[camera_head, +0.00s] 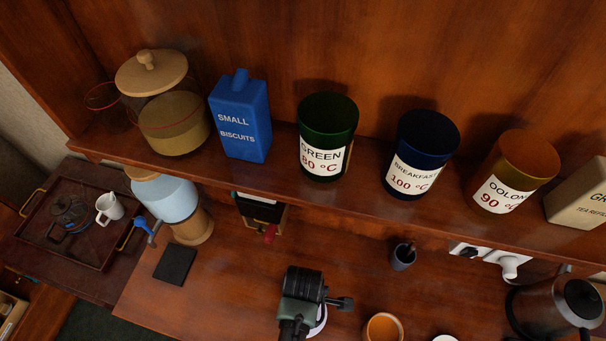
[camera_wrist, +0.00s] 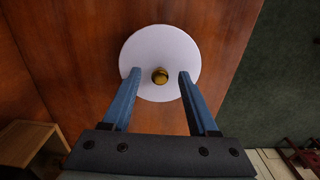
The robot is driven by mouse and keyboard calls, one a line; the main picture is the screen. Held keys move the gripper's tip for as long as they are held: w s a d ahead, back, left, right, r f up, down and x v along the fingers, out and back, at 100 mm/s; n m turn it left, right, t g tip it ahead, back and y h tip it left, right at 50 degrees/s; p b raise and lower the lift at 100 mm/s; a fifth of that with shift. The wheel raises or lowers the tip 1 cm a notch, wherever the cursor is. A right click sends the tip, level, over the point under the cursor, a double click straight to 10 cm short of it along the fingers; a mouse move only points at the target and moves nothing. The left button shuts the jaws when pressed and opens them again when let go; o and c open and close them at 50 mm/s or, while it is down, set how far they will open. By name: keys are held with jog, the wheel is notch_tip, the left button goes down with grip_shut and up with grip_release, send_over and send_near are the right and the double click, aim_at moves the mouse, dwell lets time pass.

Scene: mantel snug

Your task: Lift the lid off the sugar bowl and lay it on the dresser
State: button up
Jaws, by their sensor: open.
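The white round lid with a small brass knob (camera_wrist: 160,76) fills the upper middle of the wrist view. The bowl under it is hidden from above. My gripper (camera_wrist: 160,73) is open, with one blue finger on each side of the knob and a gap on both sides. The fingertips overlap the lid in the picture; I cannot tell whether they touch it. In the head view a white edge (camera_head: 321,319) shows beside my dark wrist, mostly hidden by it. The dresser top (camera_head: 240,285) is brown wood.
An orange-brown bowl (camera_head: 383,329) stands right of my wrist, a kettle (camera_head: 550,308) farther right. A small dark cup (camera_head: 403,257) stands behind. A black slab (camera_head: 175,264) lies left, near a pale-blue jar (camera_head: 165,197). A shelf with tins overhangs the back. Dresser between slab and wrist is clear.

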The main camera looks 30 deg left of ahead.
jog(key=shift+c, duration=0.3)
grip_shut()
jog(key=shift+r, duration=0.1)
